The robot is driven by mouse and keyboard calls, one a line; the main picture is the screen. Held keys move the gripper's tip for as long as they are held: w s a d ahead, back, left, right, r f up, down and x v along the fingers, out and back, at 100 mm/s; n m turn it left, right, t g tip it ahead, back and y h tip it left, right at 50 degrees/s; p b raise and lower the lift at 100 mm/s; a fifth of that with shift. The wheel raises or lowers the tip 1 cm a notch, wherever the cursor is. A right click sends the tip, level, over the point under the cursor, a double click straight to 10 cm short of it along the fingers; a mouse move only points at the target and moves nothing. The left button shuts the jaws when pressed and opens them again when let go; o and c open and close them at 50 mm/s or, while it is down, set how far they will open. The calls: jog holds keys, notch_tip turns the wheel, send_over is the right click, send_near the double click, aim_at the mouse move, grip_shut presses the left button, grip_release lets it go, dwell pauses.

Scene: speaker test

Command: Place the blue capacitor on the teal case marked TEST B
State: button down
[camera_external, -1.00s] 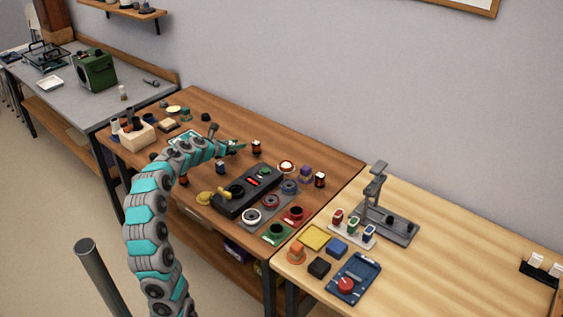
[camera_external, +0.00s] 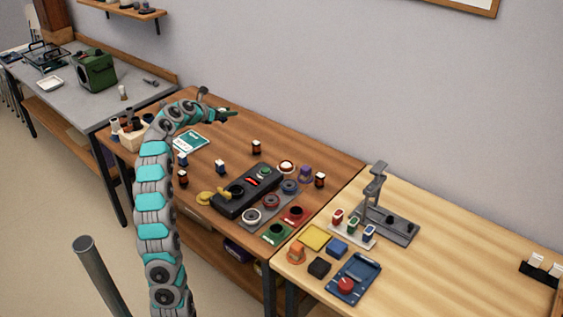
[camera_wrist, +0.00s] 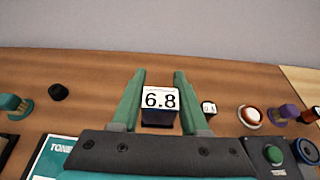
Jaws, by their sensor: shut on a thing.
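My gripper (camera_external: 232,113) is raised over the back of the brown workbench. In the wrist view my gripper (camera_wrist: 160,78) has its two teal fingers on either side of a dark capacitor (camera_wrist: 160,117) with a white top marked 6.8, and is shut on it. Its body looks dark blue; the external view does not show it clearly. A flat teal and white item (camera_external: 191,142) lies on the bench left of centre; in the wrist view its teal part (camera_wrist: 52,160) shows letters like TONE. I cannot read TEST B anywhere.
Two small blue capacitors (camera_external: 220,167) (camera_external: 182,159) and a few brown ones (camera_external: 256,147) stand on the brown workbench (camera_external: 290,145). A black control box (camera_external: 247,192) with coloured knobs lies at its centre. The bench's back strip is mostly clear.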

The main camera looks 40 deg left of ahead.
jog(key=s+a+b, duration=0.1)
jog(key=a, duration=0.8)
jog(key=b, duration=0.2)
send_over(193, 137)
notch_tip(193, 137, down, 2)
jog(key=f+b, duration=0.1)
jog(key=f, duration=0.1)
jog(key=f+b, duration=0.1)
jog(key=f, duration=0.2)
jog(key=shift+s+d, duration=0.1)
jog(key=shift+s, duration=0.1)
jog(key=shift+f+b, duration=1.05)
jog(key=shift+f, duration=1.5)
jog(key=shift+r, duration=0.1)
jog(key=shift+c, duration=2.1)
grip_release()
